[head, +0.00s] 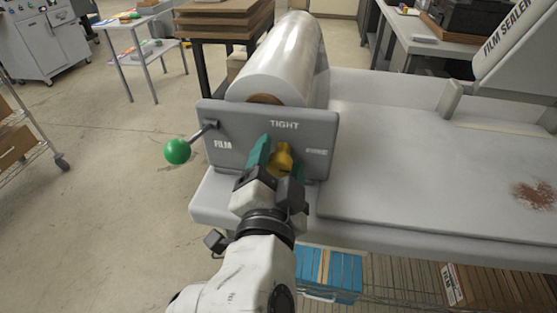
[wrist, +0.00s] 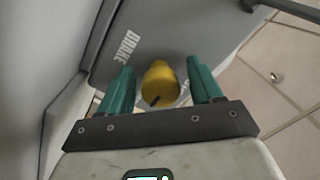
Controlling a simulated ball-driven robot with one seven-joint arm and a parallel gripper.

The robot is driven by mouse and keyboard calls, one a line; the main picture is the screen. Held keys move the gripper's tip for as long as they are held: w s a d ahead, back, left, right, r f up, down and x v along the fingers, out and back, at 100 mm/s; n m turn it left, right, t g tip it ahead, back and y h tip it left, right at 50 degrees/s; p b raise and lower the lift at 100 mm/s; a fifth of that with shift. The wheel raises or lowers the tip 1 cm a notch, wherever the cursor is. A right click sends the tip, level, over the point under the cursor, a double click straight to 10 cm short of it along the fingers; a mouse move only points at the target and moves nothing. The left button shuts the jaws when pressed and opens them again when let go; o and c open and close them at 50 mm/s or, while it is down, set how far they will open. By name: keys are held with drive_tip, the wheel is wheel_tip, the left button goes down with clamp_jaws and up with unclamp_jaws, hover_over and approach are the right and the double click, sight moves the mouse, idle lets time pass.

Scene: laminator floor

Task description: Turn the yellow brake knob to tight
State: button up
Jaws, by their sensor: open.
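The yellow brake knob (head: 283,158) sits on the front of a grey panel (head: 236,120), below the word TIGHT. In the wrist view the knob (wrist: 160,82) shows a dark mark on its lower edge, and the word BRAKE is printed on the panel at upper left. I cannot tell which label the mark faces. My gripper (head: 275,150) is open at the panel, its teal fingers on either side of the knob. In the wrist view my gripper (wrist: 160,70) shows a gap between each finger and the knob. The right finger is mostly hidden in the head view.
A green ball on a lever (head: 177,151) sticks out left of the panel, near the FILM label. A film roll (head: 284,65) lies behind the panel. The white machine bed (head: 420,160) extends right. Blue binders (head: 330,273) are below. Open floor lies left.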

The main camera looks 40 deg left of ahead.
drive_tip(key=c, duration=1)
drive_tip(key=shift+n, duration=0.3)
drive_tip(key=n, duration=0.3)
drive_tip(key=shift+n+p, duration=0.4)
drive_tip(key=n+p, duration=0.1)
drive_tip(key=n, duration=0.3)
drive_tip(key=shift+d+h, duration=0.1)
drive_tip(key=shift+h, duration=0.2)
drive_tip(key=n+p, duration=0.2)
drive_tip(key=n, duration=0.3)
drive_tip(key=shift+p, duration=0.3)
drive_tip(key=shift+n+h+p, duration=0.3)
drive_tip(key=shift+n+p, duration=0.4)
drive_tip(key=shift+n, duration=1.2)
drive_tip(key=shift+c, duration=0.2)
drive_tip(key=shift+f, duration=0.1)
